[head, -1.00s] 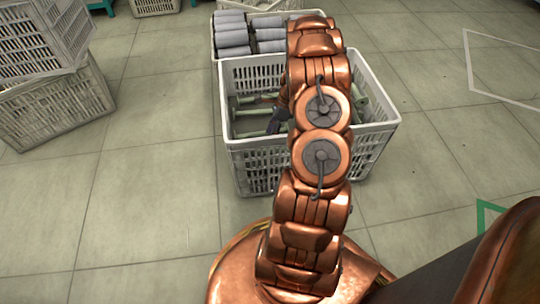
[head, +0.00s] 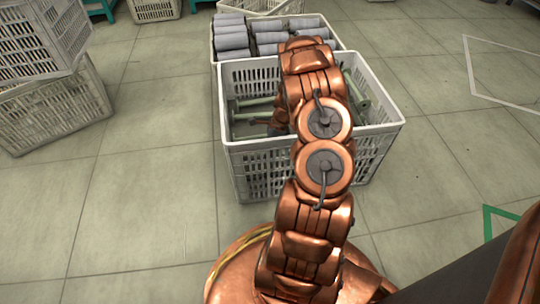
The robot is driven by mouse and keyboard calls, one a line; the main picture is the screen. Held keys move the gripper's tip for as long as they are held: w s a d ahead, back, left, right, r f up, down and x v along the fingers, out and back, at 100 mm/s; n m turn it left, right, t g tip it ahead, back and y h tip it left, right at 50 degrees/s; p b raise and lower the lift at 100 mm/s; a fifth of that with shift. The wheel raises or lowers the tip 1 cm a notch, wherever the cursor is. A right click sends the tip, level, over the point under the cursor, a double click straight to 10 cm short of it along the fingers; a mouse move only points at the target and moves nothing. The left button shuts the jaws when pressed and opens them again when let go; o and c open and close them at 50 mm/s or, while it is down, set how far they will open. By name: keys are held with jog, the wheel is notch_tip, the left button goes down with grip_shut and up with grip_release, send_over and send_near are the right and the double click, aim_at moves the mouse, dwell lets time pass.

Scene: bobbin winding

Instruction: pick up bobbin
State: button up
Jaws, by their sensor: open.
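Several pale green bobbins (head: 252,116) lie in the near white crate (head: 262,150), toward its left side. Another green bobbin (head: 357,90) leans at the right inside of the crate. My gripper (head: 274,128) is down inside the crate among the bobbins. Only a small dark part of it shows beside my copper arm, and its fingertips are hidden. No bobbin is seen held in it. My arm covers the middle of the crate.
Behind stands another white crate (head: 213,47) with grey wound rolls (head: 232,41). Stacked white crates (head: 50,105) stand at the left. The near crate's walls surround my gripper.

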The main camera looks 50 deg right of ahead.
grip_shut()
dwell(0.3)
